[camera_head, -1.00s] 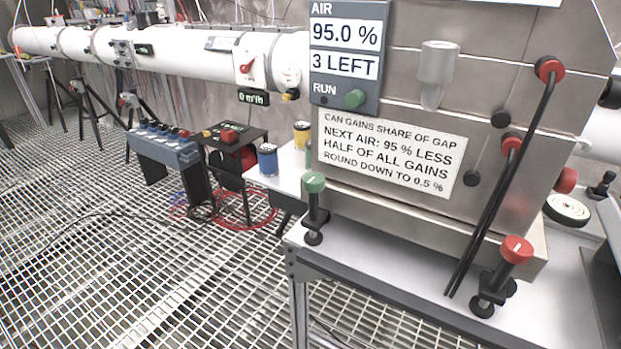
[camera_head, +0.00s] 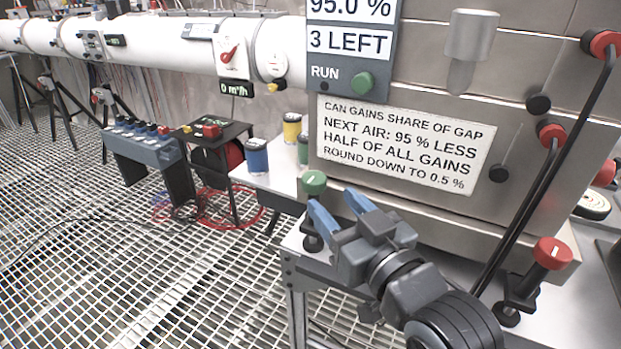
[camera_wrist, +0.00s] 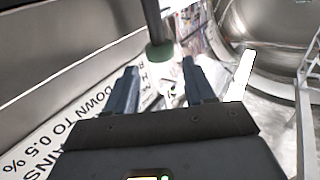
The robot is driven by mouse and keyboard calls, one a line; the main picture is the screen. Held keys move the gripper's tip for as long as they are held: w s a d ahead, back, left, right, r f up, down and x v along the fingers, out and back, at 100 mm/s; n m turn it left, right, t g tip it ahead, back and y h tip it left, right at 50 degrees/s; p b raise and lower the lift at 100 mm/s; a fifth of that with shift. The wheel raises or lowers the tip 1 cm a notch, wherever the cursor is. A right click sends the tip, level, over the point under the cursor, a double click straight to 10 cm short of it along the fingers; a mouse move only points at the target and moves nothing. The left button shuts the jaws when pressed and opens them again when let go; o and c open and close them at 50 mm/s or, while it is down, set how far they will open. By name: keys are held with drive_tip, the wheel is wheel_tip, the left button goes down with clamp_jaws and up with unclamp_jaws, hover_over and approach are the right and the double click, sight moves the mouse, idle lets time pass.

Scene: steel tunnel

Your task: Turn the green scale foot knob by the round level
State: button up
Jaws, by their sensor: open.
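The green scale foot knob (camera_head: 314,182), with a white mark on top, sits on a dark upright foot at the left front corner of the steel box. It also shows in the wrist view (camera_wrist: 161,52), ahead of the fingertips and between their lines. My gripper (camera_head: 332,203) is open and empty, its two blue fingers just right of and in front of the green knob. The fingers also show in the wrist view (camera_wrist: 160,77). I cannot tell whether a finger touches the knob. A round white-faced disc (camera_head: 592,205) at the right edge may be the round level.
A red foot knob (camera_head: 552,253) stands at the box's right front corner. Dark slanting rods with red ends (camera_head: 545,165) run down the box front. Blue (camera_head: 257,157) and yellow (camera_head: 292,128) cans stand to the left.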

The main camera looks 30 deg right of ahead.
sight(320, 189)
drive_tip(key=shift+w, duration=3.85)
drive_tip(key=shift+c, duration=0.3)
drive_tip(key=shift+p, duration=0.3)
drive_tip(key=c, duration=0.6)
